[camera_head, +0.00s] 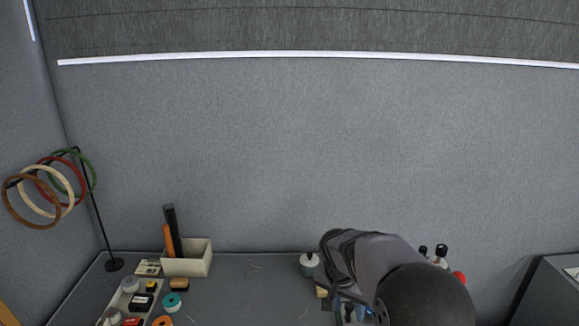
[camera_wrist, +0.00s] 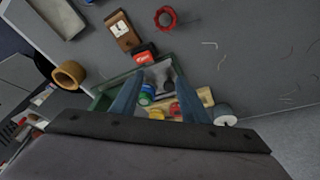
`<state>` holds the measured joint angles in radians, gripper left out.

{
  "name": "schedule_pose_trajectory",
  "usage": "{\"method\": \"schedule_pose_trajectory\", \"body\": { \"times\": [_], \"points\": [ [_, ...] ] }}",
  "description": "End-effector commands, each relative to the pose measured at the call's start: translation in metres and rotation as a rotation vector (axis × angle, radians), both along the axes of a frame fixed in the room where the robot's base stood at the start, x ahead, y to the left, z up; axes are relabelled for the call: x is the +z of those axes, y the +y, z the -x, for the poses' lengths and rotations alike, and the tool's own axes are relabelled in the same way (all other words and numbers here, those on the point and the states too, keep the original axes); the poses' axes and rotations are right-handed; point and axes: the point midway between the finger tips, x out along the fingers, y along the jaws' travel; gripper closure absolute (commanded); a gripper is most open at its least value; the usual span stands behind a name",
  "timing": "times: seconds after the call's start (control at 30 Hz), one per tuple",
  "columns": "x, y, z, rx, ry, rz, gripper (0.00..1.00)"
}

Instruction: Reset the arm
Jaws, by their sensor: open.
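My arm reaches in from the bottom right in the head view, and its gripper (camera_head: 350,308) is partly cut off by the bottom edge and hidden by the arm. In the wrist view my gripper (camera_wrist: 157,75) shows two blue fingers spread apart. They are open, with nothing clearly held between them. Behind and between the fingers is a green-edged tray (camera_wrist: 101,102) with small yellow, blue, red and dark items. I cannot tell whether the fingers touch any of them.
A stand with several rings (camera_head: 77,178) is at the left. A cream box (camera_head: 198,259) holds a black and an orange object. Small items and a teal roll (camera_head: 171,302) lie in front. In the wrist view, a brown roll (camera_wrist: 68,74) and red ring (camera_wrist: 165,17) lie nearby.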

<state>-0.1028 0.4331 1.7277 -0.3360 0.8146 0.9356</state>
Motion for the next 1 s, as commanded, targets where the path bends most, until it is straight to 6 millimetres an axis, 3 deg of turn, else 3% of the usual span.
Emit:
{"method": "schedule_pose_trajectory", "body": {
  "times": [0.3, 0.5, 0.7, 1.0],
  "points": [
    [0.005, 0.0, 0.143, 0.339, 0.183, -0.07, 0.59],
    [-0.003, 0.006, 0.217, 0.515, 0.248, -0.118, 0.59],
    [-0.009, 0.01, 0.253, 0.604, 0.272, -0.144, 0.59],
    [-0.011, 0.011, 0.259, 0.622, 0.278, -0.148, 0.59]
  ]
}}
